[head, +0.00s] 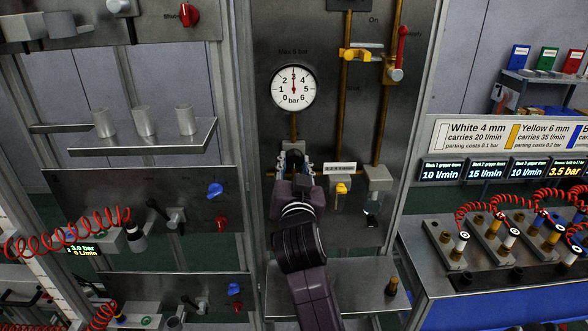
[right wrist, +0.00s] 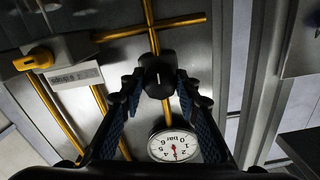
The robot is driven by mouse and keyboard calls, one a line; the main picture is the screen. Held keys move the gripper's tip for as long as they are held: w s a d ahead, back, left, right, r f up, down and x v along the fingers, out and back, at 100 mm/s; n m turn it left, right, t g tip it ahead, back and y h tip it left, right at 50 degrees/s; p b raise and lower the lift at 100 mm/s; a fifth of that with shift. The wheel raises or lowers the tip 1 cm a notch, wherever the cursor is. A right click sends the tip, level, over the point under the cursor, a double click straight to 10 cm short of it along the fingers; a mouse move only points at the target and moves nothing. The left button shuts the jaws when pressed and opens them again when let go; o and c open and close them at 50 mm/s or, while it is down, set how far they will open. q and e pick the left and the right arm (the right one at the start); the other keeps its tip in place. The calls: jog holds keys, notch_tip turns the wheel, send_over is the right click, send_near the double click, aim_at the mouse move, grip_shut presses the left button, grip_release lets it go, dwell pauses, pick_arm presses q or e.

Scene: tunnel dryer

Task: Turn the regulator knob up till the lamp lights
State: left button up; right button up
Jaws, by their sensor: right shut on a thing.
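The black regulator knob (right wrist: 158,75) has a white mark on its face. My right gripper (right wrist: 161,88) has its fingers on either side of it and is shut on it. In the head view, my right gripper (head: 295,170) reaches up to the panel below the round gauge (head: 293,87) and mostly hides the knob. The gauge needle points straight up, at about 3 bar. The gauge also shows in the right wrist view (right wrist: 174,146), upside down. I cannot make out a lit lamp. My left gripper is not in view.
A small white label (head: 340,168) and a yellow-handled valve (head: 341,188) sit just right of the knob. Brass pipes run up the panel to a red-handled valve (head: 401,45). A steel shelf with several cups (head: 144,121) is on the left. A blue bench (head: 480,300) stands right.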

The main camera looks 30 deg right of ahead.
dwell(0.3)
jog(key=o, duration=1.1)
jog(key=shift+o, duration=0.2)
notch_tip(320, 180, up, 10)
jog(key=shift+r, duration=0.1)
jog(key=shift+f, duration=0.2)
